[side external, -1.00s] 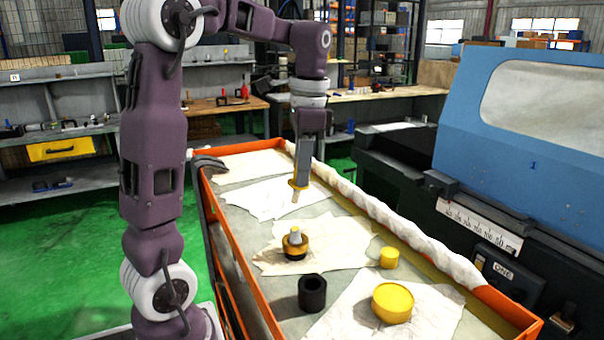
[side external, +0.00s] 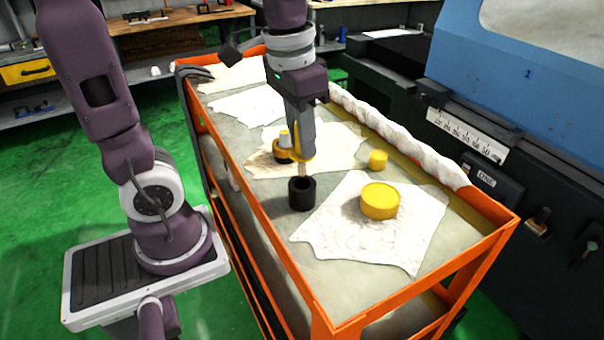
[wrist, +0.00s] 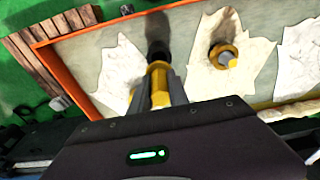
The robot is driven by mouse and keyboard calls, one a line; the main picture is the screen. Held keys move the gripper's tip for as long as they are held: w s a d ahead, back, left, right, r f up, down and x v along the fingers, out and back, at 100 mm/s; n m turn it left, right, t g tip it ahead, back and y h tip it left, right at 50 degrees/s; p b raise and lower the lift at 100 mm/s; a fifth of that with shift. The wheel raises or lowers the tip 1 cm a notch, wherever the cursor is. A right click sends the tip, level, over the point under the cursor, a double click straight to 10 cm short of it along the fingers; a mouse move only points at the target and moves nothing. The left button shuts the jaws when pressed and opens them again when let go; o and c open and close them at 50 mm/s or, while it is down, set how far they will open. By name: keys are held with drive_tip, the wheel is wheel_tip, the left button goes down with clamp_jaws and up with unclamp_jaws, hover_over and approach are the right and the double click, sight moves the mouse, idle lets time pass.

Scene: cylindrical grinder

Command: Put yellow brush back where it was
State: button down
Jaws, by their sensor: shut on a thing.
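My gripper (side external: 301,150) is shut on the yellow brush (side external: 302,168) and points down. The brush has a yellow part at the fingers and a pale tan lower end. That lower end is right over the mouth of the black cup (side external: 302,195) in the side view; I cannot tell whether it is inside. In the wrist view the yellow brush (wrist: 158,68) shows between the fingers, with the dark cup (wrist: 158,50) just beyond its end. The cup stands upright on the cart top.
A large yellow round tin (side external: 380,201) and a small yellow cylinder (side external: 378,160) stand to the right. An orange rim (side external: 291,268) edges the cart. A white cloth roll (side external: 400,138) lies along the far side.

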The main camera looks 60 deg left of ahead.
sight(303, 174)
wheel_tip(303, 174, down, 5)
drive_tip(key=shift+f, duration=0.1)
drive_tip(key=shift+f, duration=0.45)
drive_tip(key=c, duration=1.3)
unclamp_jaws()
drive_tip(key=shift+o, duration=0.2)
drive_tip(key=r, duration=0.4)
drive_tip(key=s+r, duration=0.1)
drive_tip(key=r, duration=0.7)
drive_tip(key=shift+s+r, duration=0.15)
drive_tip(key=shift+r, duration=0.1)
drive_tip(key=s+d+f+t, duration=0.3)
drive_tip(key=s+t, duration=0.1)
drive_tip(key=s, duration=0.3)
drive_tip(key=shift+s+d+f, duration=0.2)
drive_tip(key=shift+s+f, duration=0.2)
